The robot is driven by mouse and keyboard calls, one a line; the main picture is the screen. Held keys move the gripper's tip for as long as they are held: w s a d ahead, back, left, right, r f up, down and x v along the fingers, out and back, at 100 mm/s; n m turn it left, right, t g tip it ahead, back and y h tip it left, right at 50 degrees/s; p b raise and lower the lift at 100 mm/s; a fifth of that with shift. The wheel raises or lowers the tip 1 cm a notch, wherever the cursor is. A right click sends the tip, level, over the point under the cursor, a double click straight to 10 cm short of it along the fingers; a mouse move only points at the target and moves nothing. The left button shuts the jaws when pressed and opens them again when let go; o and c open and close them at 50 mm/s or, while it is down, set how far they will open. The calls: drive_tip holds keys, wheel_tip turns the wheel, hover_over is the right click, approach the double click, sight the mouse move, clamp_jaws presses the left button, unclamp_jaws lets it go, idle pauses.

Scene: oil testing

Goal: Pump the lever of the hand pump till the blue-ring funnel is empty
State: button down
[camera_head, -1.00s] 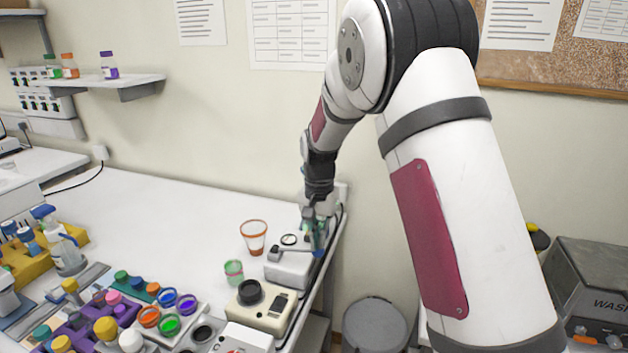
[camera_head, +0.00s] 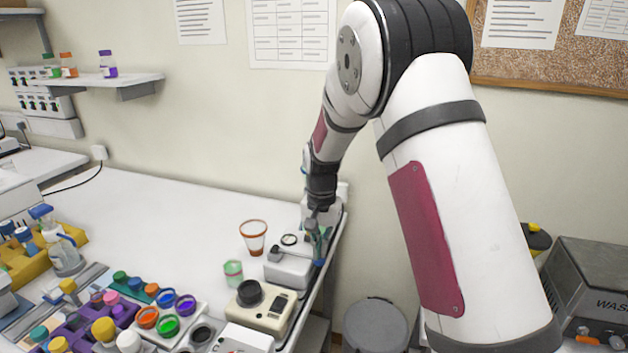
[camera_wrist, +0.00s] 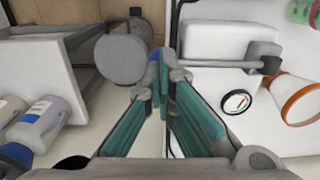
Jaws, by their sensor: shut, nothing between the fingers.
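The hand pump is a white box (camera_head: 291,268) with a round gauge near the right end of the bench. In the wrist view it is at upper right (camera_wrist: 214,40), with the gauge (camera_wrist: 237,101) below it. Its lever, a grey bar (camera_wrist: 215,64), runs along its side toward my fingertips. My gripper (camera_head: 318,240) is shut and empty, beside the pump at the bench edge. Its teal fingers (camera_wrist: 160,85) are at the lever's outer end, by a blue piece; contact is unclear. I cannot identify the blue-ring funnel.
Several coloured rings and caps crowd the front left. A grey bin (camera_head: 375,325) stands off the bench's right edge. The bench's middle is clear.

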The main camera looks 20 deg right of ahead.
idle(0.3)
wheel_tip(320, 180, up, 8)
drive_tip(key=w+a+p, duration=0.1)
drive_tip(key=shift+a+r, duration=0.15)
drive_tip(key=shift+a, duration=0.15)
idle(0.4)
drive_tip(key=shift+f, duration=0.2)
idle(1.4)
